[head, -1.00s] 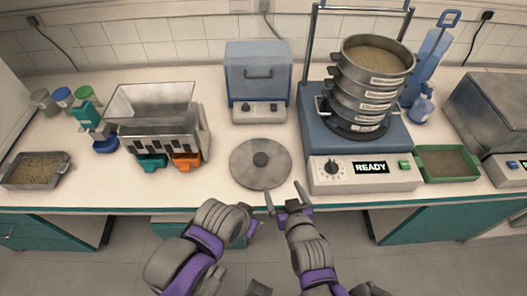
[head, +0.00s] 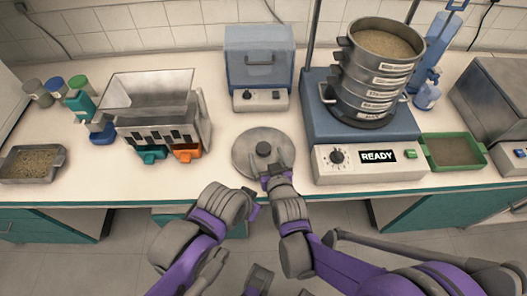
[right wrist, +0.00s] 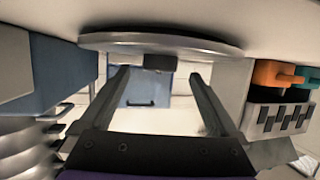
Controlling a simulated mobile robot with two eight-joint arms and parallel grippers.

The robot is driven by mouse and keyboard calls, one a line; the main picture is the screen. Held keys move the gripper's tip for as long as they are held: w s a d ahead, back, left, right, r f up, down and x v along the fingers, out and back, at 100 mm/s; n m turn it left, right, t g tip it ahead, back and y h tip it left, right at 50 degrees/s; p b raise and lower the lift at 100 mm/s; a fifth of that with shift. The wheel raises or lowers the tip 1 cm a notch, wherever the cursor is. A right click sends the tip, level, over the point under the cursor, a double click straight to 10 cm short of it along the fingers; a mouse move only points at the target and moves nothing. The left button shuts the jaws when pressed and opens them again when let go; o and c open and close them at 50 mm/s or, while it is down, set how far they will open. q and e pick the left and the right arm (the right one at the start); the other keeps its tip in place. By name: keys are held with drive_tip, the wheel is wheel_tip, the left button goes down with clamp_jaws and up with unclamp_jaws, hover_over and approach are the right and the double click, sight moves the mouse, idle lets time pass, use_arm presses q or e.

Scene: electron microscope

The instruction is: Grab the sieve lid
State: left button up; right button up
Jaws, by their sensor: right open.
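The sieve lid (head: 245,155) is a round grey metal disc with a dark knob (head: 263,149) at its centre, lying flat on the bench. My right gripper (head: 276,170) is at the lid's front right edge, just short of the knob. In the right wrist view the picture is upside down; the lid (right wrist: 220,46) spans the top and the knob (right wrist: 160,62) shows between the spread, empty fingers (right wrist: 160,76). The gripper appears not to touch the knob. My left gripper (head: 253,210) is low in front of the bench edge, its fingers mostly hidden.
A sieve stack (head: 370,85) stands on the blue shaker (head: 325,115), whose panel reads READY, right of the lid. A metal splitter (head: 150,112) with green and orange trays is at left. A blue oven (head: 258,60) stands behind. The bench around the lid is clear.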

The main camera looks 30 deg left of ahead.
sight(263, 151)
drive_tip(key=x, duration=0.2)
drive_tip(key=shift+w+a+f, duration=0.15)
drive_tip(key=shift+w, duration=0.05)
clamp_jaws()
idle(0.4)
